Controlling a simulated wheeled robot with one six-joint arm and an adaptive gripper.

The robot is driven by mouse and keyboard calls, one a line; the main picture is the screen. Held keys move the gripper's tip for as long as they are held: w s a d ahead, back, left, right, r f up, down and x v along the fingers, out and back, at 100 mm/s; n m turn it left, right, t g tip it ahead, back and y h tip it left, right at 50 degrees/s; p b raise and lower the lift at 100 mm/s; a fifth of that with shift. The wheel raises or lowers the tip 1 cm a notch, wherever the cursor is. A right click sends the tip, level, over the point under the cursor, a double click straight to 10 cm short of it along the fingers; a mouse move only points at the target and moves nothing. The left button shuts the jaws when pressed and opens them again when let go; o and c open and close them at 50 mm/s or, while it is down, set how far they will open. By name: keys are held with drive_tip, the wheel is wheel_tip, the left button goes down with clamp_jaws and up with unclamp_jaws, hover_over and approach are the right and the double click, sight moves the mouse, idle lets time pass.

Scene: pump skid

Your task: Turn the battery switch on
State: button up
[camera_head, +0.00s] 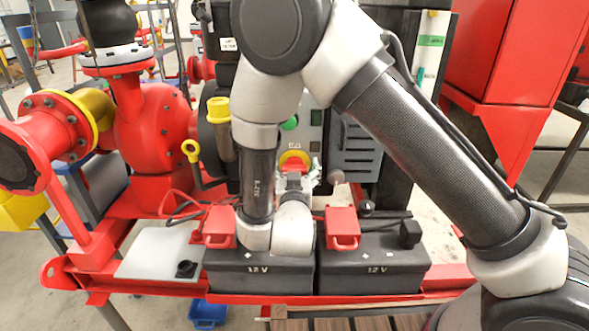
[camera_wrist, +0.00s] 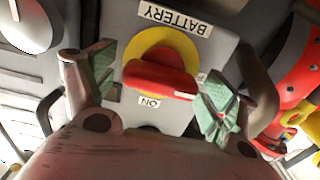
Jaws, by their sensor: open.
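The battery switch is a red handle (camera_wrist: 160,80) on a yellow disc (camera_wrist: 147,50), mounted on a grey panel. In the wrist view the handle lies nearly crosswise, its right end by a partly hidden small label. An "ON" label (camera_wrist: 149,101) sits below the disc and a "BATTERY" label (camera_wrist: 174,17) above, both upside down. My gripper (camera_wrist: 159,83) is open, with one green-padded finger on each side of the handle. The right finger is close to the handle's end; I cannot tell whether they touch. In the head view the yellow switch disc (camera_head: 295,157) shows just beyond my gripper (camera_head: 298,180).
Two black 12 V batteries (camera_head: 375,272) with red terminal covers (camera_head: 342,228) stand below my wrist. A red pump (camera_head: 160,130) with a yellow flange is at the left. A pale plate (camera_head: 160,252) lies beside the batteries. A red cabinet (camera_head: 515,60) stands at the right.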

drive_tip(key=c, duration=1)
drive_tip(key=m, duration=0.4)
drive_tip(key=shift+d+m, duration=0.1)
drive_tip(key=shift+m, duration=0.2)
drive_tip(key=m, duration=0.4)
drive_tip(key=shift+m, duration=0.3)
drive_tip(key=m, duration=0.4)
drive_tip(key=shift+d+f+m, duration=0.1)
drive_tip(key=shift+f+m, duration=0.05)
drive_tip(key=shift+m, duration=0.15)
drive_tip(key=shift+f+m, duration=0.1)
drive_tip(key=shift+m, duration=2)
